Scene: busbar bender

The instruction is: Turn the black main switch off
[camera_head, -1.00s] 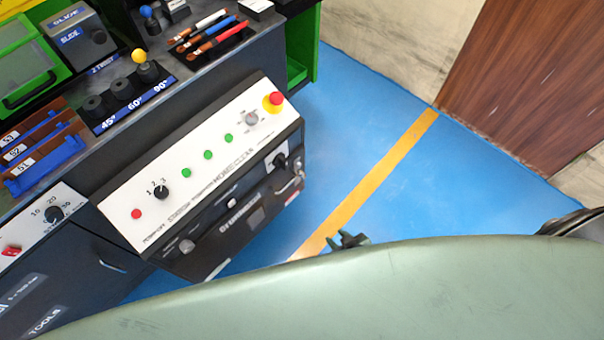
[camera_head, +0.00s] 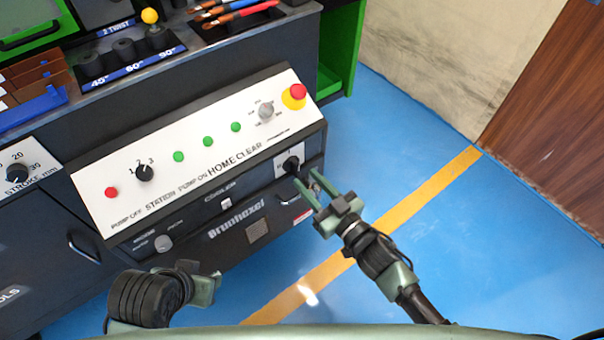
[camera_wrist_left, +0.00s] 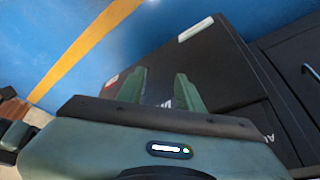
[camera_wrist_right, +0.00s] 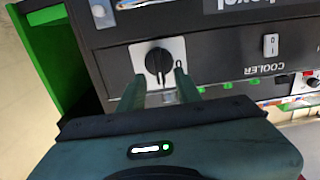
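The black main switch (camera_head: 291,164) is a rotary knob on a white plate at the right end of the machine's dark front, below the sloped white panel. It also shows in the right wrist view (camera_wrist_right: 158,62), just beyond the fingertips. My right gripper (camera_head: 308,186) is open and empty, its fingers pointing at the switch from the lower right. In the right wrist view my right gripper (camera_wrist_right: 160,84) has its fingers apart, and I see no clear contact with the knob. My left gripper (camera_wrist_left: 160,85) is open and empty, facing the dark machine front and blue floor.
The white control panel (camera_head: 200,155) carries green buttons, a red button, a station knob (camera_head: 145,173) and a red emergency stop (camera_head: 298,92) on yellow. The blue floor (camera_head: 400,130) to the right is clear.

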